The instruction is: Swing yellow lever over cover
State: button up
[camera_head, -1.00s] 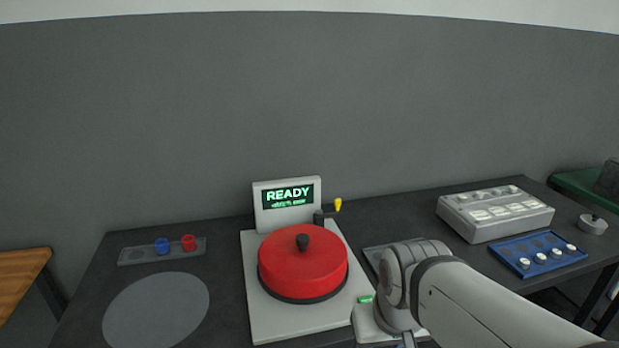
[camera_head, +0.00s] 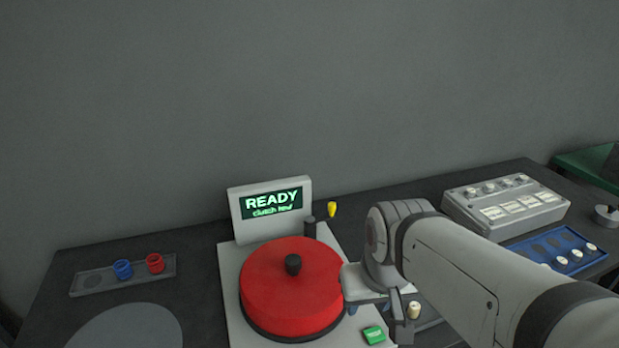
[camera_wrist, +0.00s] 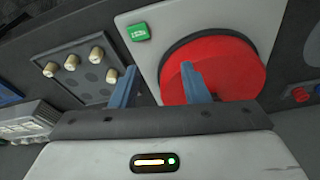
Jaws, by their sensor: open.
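The yellow lever (camera_head: 332,209) stands up behind and right of the red round cover (camera_head: 285,285), beside a dark post at the screen's right. The cover is closed down on its pale base plate, with a black knob on top. My gripper (camera_head: 378,310) is at the cover's right side, over the plate's right edge, apart from the lever. In the wrist view my gripper (camera_wrist: 158,72) is open with nothing between its blue fingers. One finger overlaps the red cover (camera_wrist: 225,65) there; contact cannot be told. The lever does not show in the wrist view.
A READY screen (camera_head: 270,204) stands behind the cover. A green button (camera_head: 374,335) sits on the plate's front right. At right are a grey button box (camera_head: 505,205) and a blue tray (camera_head: 560,250). A rail with blue and red caps (camera_head: 123,276) lies left.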

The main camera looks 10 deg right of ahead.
jog(key=w+r+p, duration=0.1)
jog(key=w+r, duration=0.3)
jog(key=w, duration=0.4)
jog(key=g+p, duration=0.3)
jog(key=p, duration=0.1)
send_near(332, 204)
jog(key=shift+s+f, duration=0.2)
jog(key=shift+s, duration=0.2)
jog(key=shift+w+f, duration=0.15)
jog(key=shift+w, duration=0.1)
jog(key=shift+f+p, duration=0.3)
jog(key=shift+f, duration=0.05)
notch_tip(332, 204, down, 7)
jog(key=shift+f+p, duration=0.1)
jog(key=shift+p, duration=0.45)
grip_shut()
